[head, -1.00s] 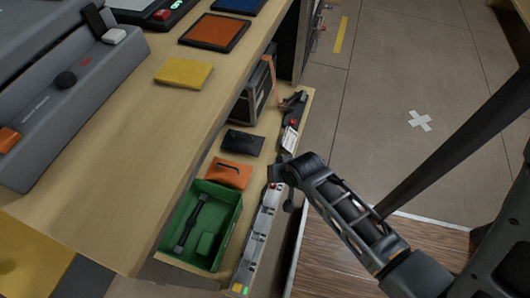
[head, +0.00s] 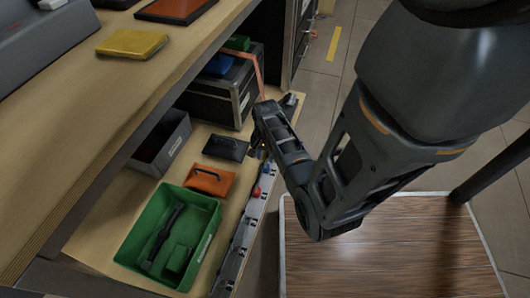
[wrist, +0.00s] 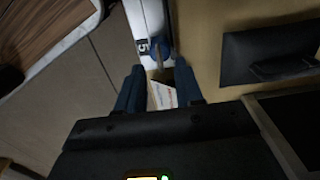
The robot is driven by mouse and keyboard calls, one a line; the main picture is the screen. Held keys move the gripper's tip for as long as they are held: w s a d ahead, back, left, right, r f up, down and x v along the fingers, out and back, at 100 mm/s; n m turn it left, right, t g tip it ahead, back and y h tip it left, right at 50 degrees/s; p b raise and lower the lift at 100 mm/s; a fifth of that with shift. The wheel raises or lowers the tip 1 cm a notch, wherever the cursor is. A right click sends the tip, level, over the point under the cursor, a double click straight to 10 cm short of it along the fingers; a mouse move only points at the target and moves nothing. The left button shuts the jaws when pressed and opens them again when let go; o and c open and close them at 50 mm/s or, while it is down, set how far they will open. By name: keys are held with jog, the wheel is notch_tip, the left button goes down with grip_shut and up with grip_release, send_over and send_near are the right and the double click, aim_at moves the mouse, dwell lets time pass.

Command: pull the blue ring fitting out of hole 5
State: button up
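In the wrist view the two fingers of my gripper (wrist: 160,88) stand apart, over the pale rail (wrist: 147,18) with its label "5" (wrist: 143,47). A small dark blue patch beside the label may be the ring fitting; its shape and its hole are too dim and covered to tell. A white printed tag (wrist: 162,96) and a tan strip show between the fingers; I cannot tell whether they touch. In the head view the rail (head: 240,235) runs along the shelf's front edge, with a small blue part (head: 266,168) and a red part (head: 257,191) just below my gripper.
On the lower shelf lie a green tray (head: 205,215) with dark tools, an orange pouch (head: 208,181), a black pouch (head: 226,147), a grey bin (head: 163,143) and a black case (head: 222,95). The upper bench overhangs at left. A wood-topped surface (head: 400,260) lies right of the rail.

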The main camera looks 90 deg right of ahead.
aim_at(266, 167)
jog(key=shift+f+b, duration=0.75)
jog(key=shift+f, duration=1.3)
grip_shut()
